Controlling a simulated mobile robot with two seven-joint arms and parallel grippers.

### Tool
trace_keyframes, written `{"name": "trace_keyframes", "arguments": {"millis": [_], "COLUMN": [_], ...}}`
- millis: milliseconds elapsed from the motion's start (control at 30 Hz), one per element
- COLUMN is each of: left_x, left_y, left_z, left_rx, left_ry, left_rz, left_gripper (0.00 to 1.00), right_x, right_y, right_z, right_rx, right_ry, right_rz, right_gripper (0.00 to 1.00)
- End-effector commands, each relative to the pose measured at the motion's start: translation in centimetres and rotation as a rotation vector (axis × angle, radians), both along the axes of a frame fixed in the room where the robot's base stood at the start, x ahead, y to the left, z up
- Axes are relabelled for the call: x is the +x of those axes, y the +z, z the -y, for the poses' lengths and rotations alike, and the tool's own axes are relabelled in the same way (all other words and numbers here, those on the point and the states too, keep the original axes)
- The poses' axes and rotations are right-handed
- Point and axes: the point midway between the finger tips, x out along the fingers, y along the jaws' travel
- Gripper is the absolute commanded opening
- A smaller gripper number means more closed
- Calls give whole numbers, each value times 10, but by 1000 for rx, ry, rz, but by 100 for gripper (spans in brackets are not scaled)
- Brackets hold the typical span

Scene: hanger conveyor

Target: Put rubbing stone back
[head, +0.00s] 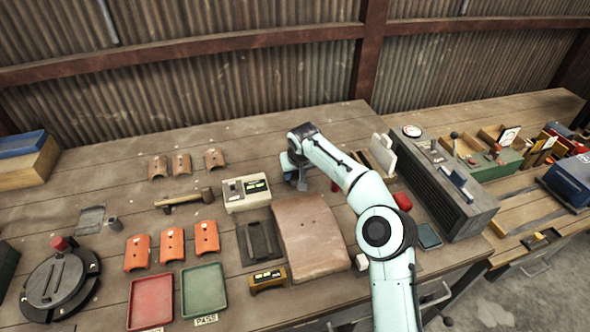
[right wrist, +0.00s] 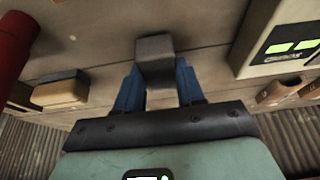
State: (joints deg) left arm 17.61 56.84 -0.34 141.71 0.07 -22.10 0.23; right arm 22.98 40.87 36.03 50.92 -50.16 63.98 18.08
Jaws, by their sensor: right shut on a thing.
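My right gripper (head: 298,182) reaches over the back of the workbench, just behind and right of the cream meter box (head: 247,192). In the right wrist view its two blue fingers (right wrist: 157,88) are shut on a dark grey block (right wrist: 155,62), which looks like the rubbing stone. In the head view the gripper and arm mostly hide the stone. I cannot tell whether the stone touches the bench top. My left gripper is not in view.
A curved brown sheet (head: 308,238) lies in front of the gripper. A tan block with a dark top (right wrist: 60,92) and a red cylinder (right wrist: 14,45) are at left in the wrist view. Red (head: 151,300) and green (head: 204,290) trays lie front left. Bare bench lies behind the gripper.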

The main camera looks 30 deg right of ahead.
Motion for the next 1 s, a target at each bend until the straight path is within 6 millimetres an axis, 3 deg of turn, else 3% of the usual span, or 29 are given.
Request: {"name": "trace_keyframes", "arguments": {"millis": [333, 367, 400, 433, 767, 1000], "left_x": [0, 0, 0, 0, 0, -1], "left_y": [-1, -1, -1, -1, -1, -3], "left_z": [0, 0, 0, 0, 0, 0], "left_rx": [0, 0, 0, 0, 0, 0], "left_ry": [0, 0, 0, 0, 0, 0], "left_rz": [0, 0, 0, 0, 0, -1], "left_gripper": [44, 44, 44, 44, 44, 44], "right_x": [0, 0, 0, 0, -1, -14], "right_y": [-3, -3, -3, -3, -1, 33], "right_z": [-1, -1, -1, -1, 0, -3], "right_rx": [0, 0, 0, 0, 0, -4], "right_ry": [1, 1, 1, 1, 1, 1], "right_rz": [1, 1, 1, 1, 0, 4], "right_gripper": [14, 48, 61, 68, 68, 68]}}
